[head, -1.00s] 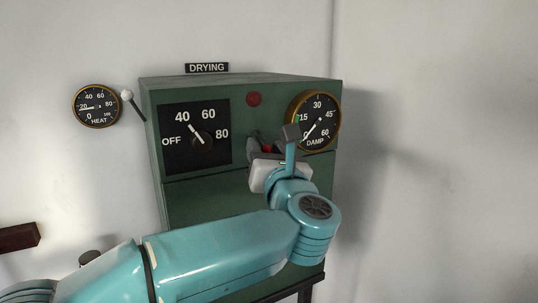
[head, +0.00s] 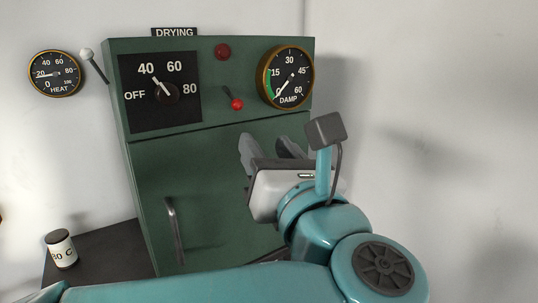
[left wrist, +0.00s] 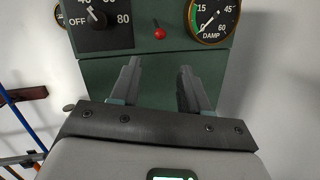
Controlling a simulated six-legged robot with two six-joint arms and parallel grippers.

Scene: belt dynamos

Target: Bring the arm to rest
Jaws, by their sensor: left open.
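My left gripper (head: 267,146) is open and empty in front of the green cabinet (head: 200,165), below the small red-knobbed lever (head: 236,103) and apart from it. Its teal arm crosses the bottom of the head view. In the left wrist view the two grey fingers (left wrist: 159,75) stand apart with only the cabinet front behind them. The lever (left wrist: 159,33) shows above them; in the head view its knob points down and to the right. My right gripper is not in view.
The cabinet bears a black dial (head: 166,93) pointing toward 40, a red lamp (head: 222,51), a DAMP gauge (head: 285,77) and a handle (head: 174,230). A HEAT gauge (head: 54,73) is on the wall. A labelled jar (head: 61,249) stands on a dark surface at lower left.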

